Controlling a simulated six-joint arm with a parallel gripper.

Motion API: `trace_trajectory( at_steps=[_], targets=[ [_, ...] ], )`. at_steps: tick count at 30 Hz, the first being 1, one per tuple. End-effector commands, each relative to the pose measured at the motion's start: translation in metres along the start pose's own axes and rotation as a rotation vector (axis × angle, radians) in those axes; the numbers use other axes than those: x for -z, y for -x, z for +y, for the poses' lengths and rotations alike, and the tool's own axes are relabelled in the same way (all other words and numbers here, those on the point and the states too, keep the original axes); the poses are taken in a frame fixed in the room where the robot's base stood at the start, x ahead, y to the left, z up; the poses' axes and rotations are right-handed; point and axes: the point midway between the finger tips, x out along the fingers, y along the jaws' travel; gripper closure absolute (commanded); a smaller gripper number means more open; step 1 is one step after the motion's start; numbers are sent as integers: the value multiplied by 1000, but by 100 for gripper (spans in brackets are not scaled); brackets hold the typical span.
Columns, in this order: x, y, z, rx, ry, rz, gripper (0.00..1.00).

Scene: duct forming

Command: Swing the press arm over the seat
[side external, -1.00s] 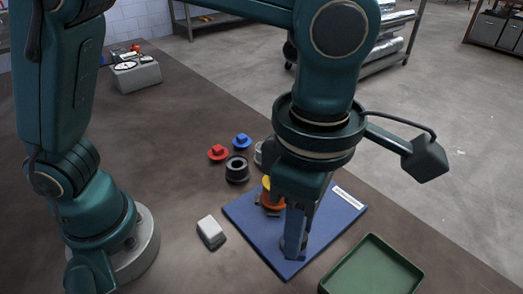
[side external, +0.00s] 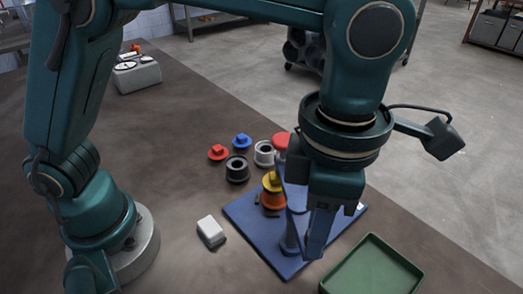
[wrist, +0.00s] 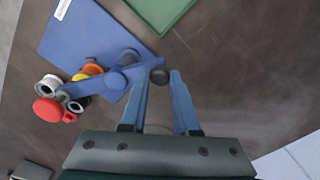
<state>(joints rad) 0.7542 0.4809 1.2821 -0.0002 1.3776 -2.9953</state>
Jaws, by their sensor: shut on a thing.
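The press arm (wrist: 95,83) is a blue bar on a post of the blue board (side external: 247,213). A large red disc (wrist: 47,108) shows at its far end in the wrist view and at the back in the side view (side external: 281,141). My gripper (wrist: 164,74) is shut on a dark round knob (wrist: 160,77) at the bar's near end. In the side view my gripper (side external: 317,247) is low over the board's right part. A yellow-topped orange piece (side external: 272,194) stands on the board, partly behind the bar; the seat beneath is hidden. The disc appears beside this piece, not over it.
Red (side external: 218,153) and blue (side external: 242,141) capped pieces, a black ring (side external: 237,169) and a white ring (side external: 264,154) lie behind the board. A white block (side external: 211,232) is left of it. A green tray (side external: 371,268) is at the front right.

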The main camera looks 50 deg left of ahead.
Motion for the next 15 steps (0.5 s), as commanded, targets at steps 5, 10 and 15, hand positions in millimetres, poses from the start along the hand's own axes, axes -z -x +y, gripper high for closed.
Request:
trace_trajectory(
  at_steps=[5, 10, 15],
  targets=[
    [0, 0, 0, 1, -1, 0, 41],
    [0, 0, 0, 0, -2, 1, 41],
    [0, 1, 0, 0, -2, 0, 41]
  ],
)
